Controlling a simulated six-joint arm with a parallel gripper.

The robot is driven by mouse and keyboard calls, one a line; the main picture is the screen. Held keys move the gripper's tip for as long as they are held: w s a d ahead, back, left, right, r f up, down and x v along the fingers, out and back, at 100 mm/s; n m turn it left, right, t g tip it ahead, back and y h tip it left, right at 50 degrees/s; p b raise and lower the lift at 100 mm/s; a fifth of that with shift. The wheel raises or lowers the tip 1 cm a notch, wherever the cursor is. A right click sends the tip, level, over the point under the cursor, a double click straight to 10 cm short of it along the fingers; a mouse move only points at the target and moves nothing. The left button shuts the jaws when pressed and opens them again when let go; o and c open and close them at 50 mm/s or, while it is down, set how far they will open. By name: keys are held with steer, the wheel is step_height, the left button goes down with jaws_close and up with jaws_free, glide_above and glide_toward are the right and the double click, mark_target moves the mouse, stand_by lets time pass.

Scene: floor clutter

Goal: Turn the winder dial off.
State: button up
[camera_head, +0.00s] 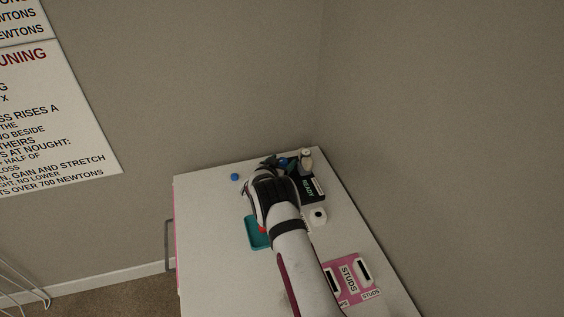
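No thing here carries a readable winder label, so I cannot tell for sure which is the winder dial. A dark box with a green READY display (308,188) stands at the back right of the white cabinet top, partly hidden by my arm. My gripper (275,163) is at the back of the cabinet, just left of this box. Its dark fingers are small and partly covered by my wrist, so their opening and any contact are unclear. A small white block with a round black spot (318,215) sits in front of the box.
A beige rounded object (306,159) stands at the back right corner. A blue ball (234,177) lies left of my gripper. A teal tray (252,240) with something red is beside my forearm. A pink STUDS panel (340,272) is nearer. The cabinet's left side is clear; walls close behind and right.

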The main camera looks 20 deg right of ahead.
steer(key=v, duration=1.6)
steer(key=shift+w+r, duration=0.1)
